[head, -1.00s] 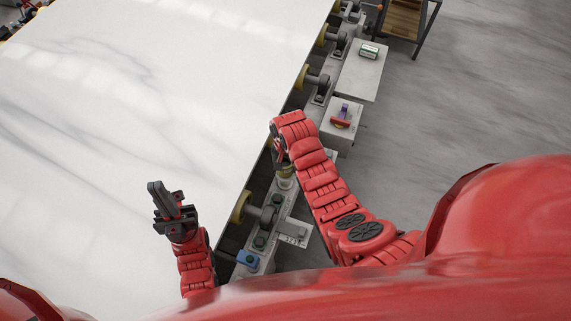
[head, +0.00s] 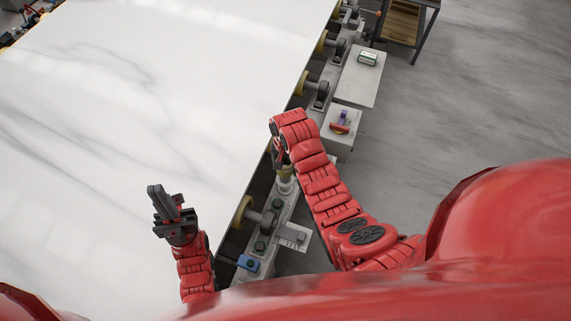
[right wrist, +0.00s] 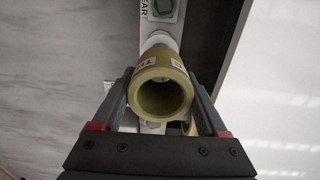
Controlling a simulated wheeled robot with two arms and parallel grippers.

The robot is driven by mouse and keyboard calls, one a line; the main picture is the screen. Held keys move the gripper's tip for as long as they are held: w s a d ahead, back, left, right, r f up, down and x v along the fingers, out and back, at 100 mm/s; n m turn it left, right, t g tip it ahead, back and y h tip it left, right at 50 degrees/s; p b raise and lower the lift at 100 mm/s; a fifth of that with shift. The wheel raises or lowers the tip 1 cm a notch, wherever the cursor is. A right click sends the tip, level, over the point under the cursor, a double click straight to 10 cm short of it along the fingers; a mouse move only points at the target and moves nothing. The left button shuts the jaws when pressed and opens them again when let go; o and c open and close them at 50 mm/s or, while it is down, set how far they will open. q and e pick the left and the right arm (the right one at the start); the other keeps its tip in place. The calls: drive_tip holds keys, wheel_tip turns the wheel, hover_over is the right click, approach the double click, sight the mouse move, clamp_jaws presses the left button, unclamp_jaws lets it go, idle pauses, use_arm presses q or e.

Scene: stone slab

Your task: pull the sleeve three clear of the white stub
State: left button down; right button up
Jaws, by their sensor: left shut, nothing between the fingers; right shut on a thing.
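An olive-yellow sleeve (right wrist: 160,92) shows open end first in the right wrist view, between the two fingers of my right gripper (right wrist: 167,100). My right gripper is shut on it. A white stub (right wrist: 159,42) shows just behind the sleeve's far end, in line with it; I cannot tell how much of it is inside the sleeve. In the head view the sleeve (head: 286,174) is partly hidden by my right gripper (head: 280,158), above the grey rail beside the slab. My left gripper (head: 165,204) is shut and empty over the slab.
A large white stone slab (head: 130,90) fills the left. Rollers (head: 242,212) line its right edge on a grey rail. A blue block (head: 249,263) sits near the rail's front. A box with a red switch (head: 341,128) and a grey plate (head: 358,80) stand farther back.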

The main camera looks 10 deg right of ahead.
drive_tip(key=shift+r, duration=0.25)
drive_tip(key=shift+r, duration=0.15)
drive_tip(key=shift+r+p, duration=1.1)
drive_tip(key=shift+r, duration=1.8)
